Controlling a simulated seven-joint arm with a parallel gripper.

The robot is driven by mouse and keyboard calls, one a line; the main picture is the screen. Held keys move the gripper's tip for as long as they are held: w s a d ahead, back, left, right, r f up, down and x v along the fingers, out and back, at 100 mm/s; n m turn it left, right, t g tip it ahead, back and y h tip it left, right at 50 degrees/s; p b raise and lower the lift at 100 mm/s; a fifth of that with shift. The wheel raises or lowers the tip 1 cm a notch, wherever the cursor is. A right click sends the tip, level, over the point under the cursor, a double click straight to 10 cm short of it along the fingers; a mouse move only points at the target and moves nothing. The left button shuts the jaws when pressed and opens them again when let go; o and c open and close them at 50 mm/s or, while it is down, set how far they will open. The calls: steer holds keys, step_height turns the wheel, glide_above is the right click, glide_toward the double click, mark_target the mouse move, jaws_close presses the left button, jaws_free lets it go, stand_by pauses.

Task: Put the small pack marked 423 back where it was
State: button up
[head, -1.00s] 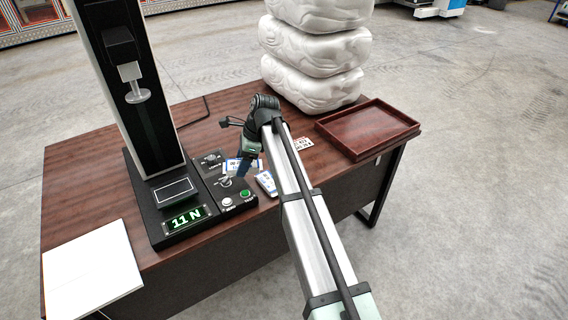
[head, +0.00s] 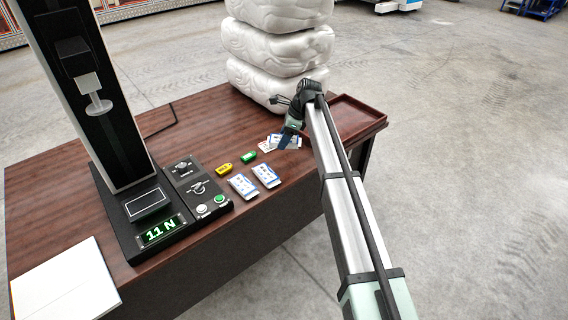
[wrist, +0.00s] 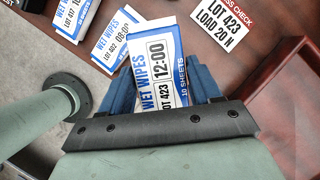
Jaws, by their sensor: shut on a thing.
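The small wet wipes pack (wrist: 160,68), white and blue and marked LOT 423 and 12:00, is between the blue fingers of my gripper (wrist: 163,88). My gripper is shut on it. In the head view my gripper (head: 291,135) is over the table's right part, left of the tray, with the pack (head: 284,141) partly hidden by it. A white card (wrist: 224,22) reading LOT 423, LOAD 20 N lies right of the pack in the wrist view. Whether the pack touches the table is not clear.
Two other packs, marked 417 (head: 242,186) and 402 (head: 266,175), lie side by side. A yellow item (head: 223,169) and a green item (head: 248,157) lie behind them. The press (head: 160,225) shows 11 N. A brown tray (head: 372,127) and stacked white bales (head: 275,85) stand nearby.

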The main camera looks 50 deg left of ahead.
mark_target(295, 139)
step_height(295, 139, down, 10)
steer(key=shift+s+r, duration=0.1)
stand_by(0.4)
steer(key=o, duration=1.2)
steer(key=shift+c, duration=0.2)
steer(key=v, duration=1.2)
